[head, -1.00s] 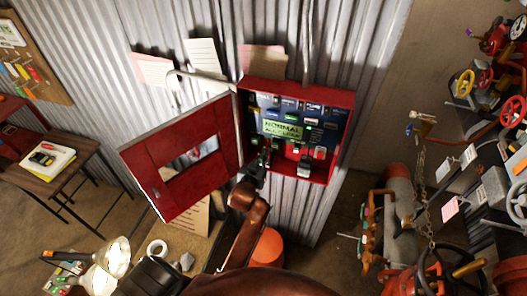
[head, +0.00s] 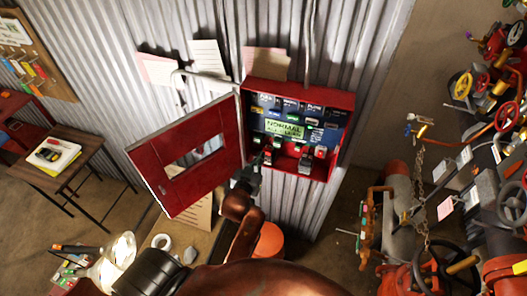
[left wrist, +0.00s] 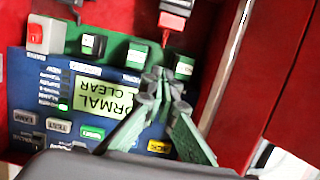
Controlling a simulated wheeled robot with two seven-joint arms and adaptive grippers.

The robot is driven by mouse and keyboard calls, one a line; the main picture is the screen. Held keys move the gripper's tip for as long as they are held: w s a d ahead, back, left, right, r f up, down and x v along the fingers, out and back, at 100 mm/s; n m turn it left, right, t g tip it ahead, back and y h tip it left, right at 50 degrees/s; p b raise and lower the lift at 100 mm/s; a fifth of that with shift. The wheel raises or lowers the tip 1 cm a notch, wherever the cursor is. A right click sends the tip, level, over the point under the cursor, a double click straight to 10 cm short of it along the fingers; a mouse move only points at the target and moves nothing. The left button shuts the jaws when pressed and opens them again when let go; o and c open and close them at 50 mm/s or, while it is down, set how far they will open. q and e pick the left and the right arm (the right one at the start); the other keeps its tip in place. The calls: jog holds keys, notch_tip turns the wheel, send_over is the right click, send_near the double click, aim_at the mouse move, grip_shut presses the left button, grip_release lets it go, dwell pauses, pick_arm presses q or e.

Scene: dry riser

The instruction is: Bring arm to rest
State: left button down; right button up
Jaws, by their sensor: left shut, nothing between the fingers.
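My left gripper (head: 255,168) is shut and empty, just in front of the lower left part of the red control cabinet (head: 348,125) in the head view. In the left wrist view the closed fingertips (left wrist: 163,78) point into the cabinet, over the blue panel (left wrist: 85,75) with its lit display (left wrist: 103,100), which reads NORMAL and CLEAR. I cannot tell any contact with the panel. A row of switches, with a red one (left wrist: 176,8) near the tips, shows there. My left arm (head: 235,212) reaches up from the bottom. My right gripper is not in view.
The cabinet's red door (head: 170,165) hangs open on the left, close to my left gripper. An orange bucket (head: 270,240) stands near my forearm. Pipes and valve wheels (head: 440,265) fill the right side.

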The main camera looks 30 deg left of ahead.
pick_arm(q)
jog(key=shift+v, duration=1.2)
notch_tip(320, 180, down, 17)
jog(key=w+d+m+g+h+b, duration=0.1)
jog(key=w+d+m+g+b, duration=0.1)
jog(key=d, duration=0.1)
jog(key=s+d+f+g+h+b, duration=0.15)
jog(key=s+f, duration=0.25)
jog(key=f, duration=0.7)
jog(key=s+f+m+g+b, duration=0.15)
jog(key=s+f, duration=0.25)
jog(key=f, duration=0.8)
jog(key=s+d+f+g+h+b, duration=0.15)
jog(key=s+f, duration=0.25)
jog(key=f, duration=0.7)
jog(key=s+a+f+g+b, duration=0.1)
jog(key=s+f+g, duration=0.1)
jog(key=s+f, duration=0.7)
jog(key=s+a+f+g+b, duration=0.1)
jog(key=s+a+f+g, duration=0.1)
jog(key=s+f, duration=0.7)
jog(key=s+a+f+g+b, duration=0.1)
jog(key=s+f, duration=0.8)
jog(key=s, duration=1.1)
jog(key=shift+s+a+g+y+b, duration=0.15)
jog(key=shift+a+g+y+b, duration=0.25)
jog(key=shift+g, duration=0.75)
jog(key=shift+a+f+m, duration=0.1)
jog(key=shift+m, duration=0.15)
